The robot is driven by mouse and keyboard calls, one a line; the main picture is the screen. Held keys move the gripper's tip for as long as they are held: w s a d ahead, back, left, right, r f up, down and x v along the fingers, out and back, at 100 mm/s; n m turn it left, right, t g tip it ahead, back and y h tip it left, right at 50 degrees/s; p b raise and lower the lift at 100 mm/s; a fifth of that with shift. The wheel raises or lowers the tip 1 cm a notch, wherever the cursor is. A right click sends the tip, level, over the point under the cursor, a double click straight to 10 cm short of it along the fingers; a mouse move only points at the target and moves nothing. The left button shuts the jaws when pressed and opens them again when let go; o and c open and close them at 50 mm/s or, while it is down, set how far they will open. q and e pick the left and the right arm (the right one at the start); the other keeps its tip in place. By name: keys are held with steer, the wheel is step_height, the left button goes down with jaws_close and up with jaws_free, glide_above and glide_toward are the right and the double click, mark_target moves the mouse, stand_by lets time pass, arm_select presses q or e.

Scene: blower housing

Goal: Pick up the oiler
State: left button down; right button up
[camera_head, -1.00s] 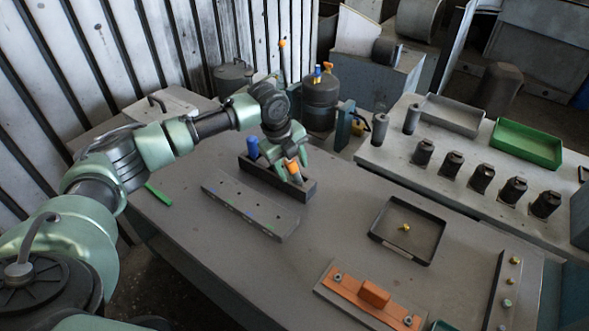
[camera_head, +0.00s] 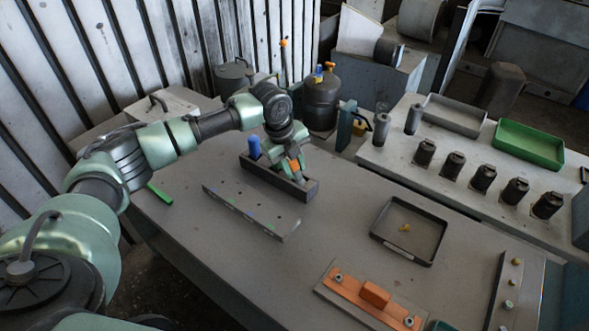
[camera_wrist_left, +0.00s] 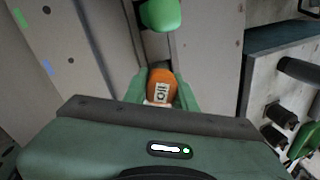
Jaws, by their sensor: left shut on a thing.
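The oiler (camera_head: 294,165) is small and orange. It stands at the right part of a dark narrow open tray (camera_head: 308,193) on the grey table. In the left wrist view the oiler (camera_wrist_left: 161,84) shows its orange top with a pale printed label, between green fingers. My left gripper (camera_head: 291,161) reaches down from above and is shut on the oiler. The oiler's lower part is hidden by the fingers and the tray wall. I cannot tell whether it touches the tray floor. My right gripper is not in view.
A blue-topped item (camera_head: 254,147) stands in the same tray, left of my gripper. A grey block with holes (camera_head: 250,211) lies in front. A black tray (camera_head: 408,231) and an orange-handled plate (camera_head: 372,296) lie to the right. The table between them is clear.

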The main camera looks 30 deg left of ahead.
arm_select(q)
step_height(320, 180, up, 19)
steer(key=b, duration=0.3)
steer(key=shift+r, duration=0.2)
steer(key=c, duration=1.7)
jaws_free()
jaws_close()
